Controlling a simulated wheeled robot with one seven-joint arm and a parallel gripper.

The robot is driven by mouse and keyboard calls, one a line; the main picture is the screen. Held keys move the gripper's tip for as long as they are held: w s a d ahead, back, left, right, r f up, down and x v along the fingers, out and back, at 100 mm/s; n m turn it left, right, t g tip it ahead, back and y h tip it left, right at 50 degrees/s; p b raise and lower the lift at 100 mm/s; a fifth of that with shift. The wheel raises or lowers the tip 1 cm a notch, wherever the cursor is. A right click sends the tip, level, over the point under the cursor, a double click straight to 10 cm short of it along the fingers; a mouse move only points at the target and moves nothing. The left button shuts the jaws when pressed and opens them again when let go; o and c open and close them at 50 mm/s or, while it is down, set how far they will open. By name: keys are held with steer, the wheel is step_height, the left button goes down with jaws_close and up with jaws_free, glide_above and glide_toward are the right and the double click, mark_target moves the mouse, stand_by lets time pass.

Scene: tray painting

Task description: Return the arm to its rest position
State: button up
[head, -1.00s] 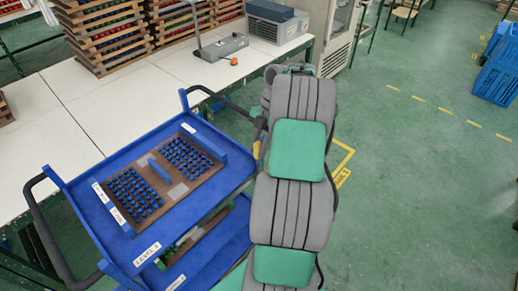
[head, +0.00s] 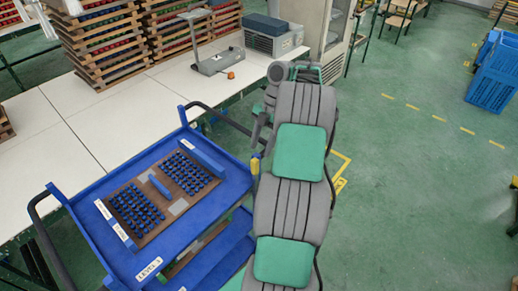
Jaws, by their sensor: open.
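My arm (head: 288,215), grey with green pads, rises up the middle of the head view and bends at its far end. A narrower grey link hangs on the left side of that bend, near the cart's right edge. My gripper cannot be made out; it seems hidden behind the arm. The blue cart (head: 85,224) stands left of the arm. On its top lies a brown tray (head: 172,207) with two groups of small blue pieces and a blue bar between them.
A long white table (head: 120,119) runs behind the cart, with stacked wooden trays (head: 95,45), a grey stand (head: 220,62) and a grey box (head: 275,40). Blue crates (head: 490,84) stand far right. Green floor right of my arm is largely clear. The cart's black handles stick out.

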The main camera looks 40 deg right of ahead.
stand_by(0.3)
steer(key=w+a+r+m+t+h+b, duration=0.15)
steer(key=a+r+m, duration=0.3)
steer(key=a, duration=0.55)
steer(key=w+a+r+m+h+b, duration=0.1)
steer(key=w+a+r+m, duration=0.3)
steer(key=a, duration=0.7)
steer(key=s+a+m+t+h+b, duration=0.1)
steer(key=s+a+m+t+h, duration=0.1)
steer(key=s+a+m, duration=0.8)
steer(key=s+m+t, duration=0.1)
steer(key=s, duration=0.1)
steer(key=shift+s+a+f, duration=0.15)
steer(key=shift+s+f, duration=0.2)
steer(key=shift+f, duration=0.05)
steer(key=shift+t, duration=0.25)
steer(key=shift+c, duration=0.4)
steer(key=shift+a, duration=0.1)
steer(key=shift+c, duration=0.4)
